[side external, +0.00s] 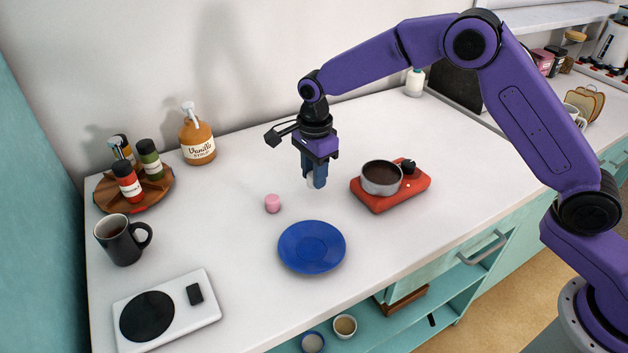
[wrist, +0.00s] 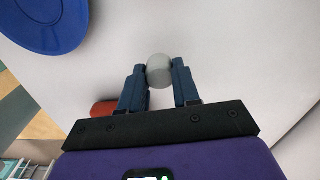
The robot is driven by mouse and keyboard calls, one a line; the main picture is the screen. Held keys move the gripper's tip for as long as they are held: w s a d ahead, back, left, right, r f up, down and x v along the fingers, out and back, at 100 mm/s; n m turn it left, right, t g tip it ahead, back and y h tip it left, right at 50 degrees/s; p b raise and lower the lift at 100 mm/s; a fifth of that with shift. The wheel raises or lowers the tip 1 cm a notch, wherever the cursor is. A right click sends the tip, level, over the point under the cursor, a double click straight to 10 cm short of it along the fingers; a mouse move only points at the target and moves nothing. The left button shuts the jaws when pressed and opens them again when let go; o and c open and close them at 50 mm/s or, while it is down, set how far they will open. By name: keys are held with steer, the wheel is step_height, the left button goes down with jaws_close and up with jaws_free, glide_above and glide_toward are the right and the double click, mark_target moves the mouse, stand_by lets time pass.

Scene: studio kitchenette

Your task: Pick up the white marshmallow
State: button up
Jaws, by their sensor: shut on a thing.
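The white marshmallow (wrist: 160,72) sits between the two blue fingertips of my gripper (wrist: 160,85) in the wrist view. In the side view my gripper (side external: 316,178) points down over the counter, left of the red burner. It is shut on the marshmallow, and a small pale part of the marshmallow (side external: 310,182) shows beside the fingers there. I cannot tell how far it is from the counter surface.
A pink marshmallow (side external: 272,203) stands to the left of my gripper. A blue plate (side external: 312,247) lies in front, and a red burner (side external: 405,190) with a pan (side external: 381,178) is to the right.

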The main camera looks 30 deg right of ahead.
steer(key=s+d+r, duration=0.2)
steer(key=s+r, duration=0.3)
steer(key=s, duration=0.1)
steer(key=s+d+r, duration=0.3)
steer(key=s+r, duration=0.2)
steer(key=s, duration=0.2)
steer(key=shift+d, duration=0.25)
steer(key=o, duration=0.3)
steer(key=shift+w, duration=0.1)
steer(key=shift+c, duration=1.2)
steer(key=w+d, duration=0.6)
steer(key=d, duration=0.1)
steer(key=shift+s+d+f, duration=0.1)
steer(key=shift+f, duration=1.5)
steer(key=shift+s+f, duration=0.1)
steer(key=shift+f, duration=1.45)
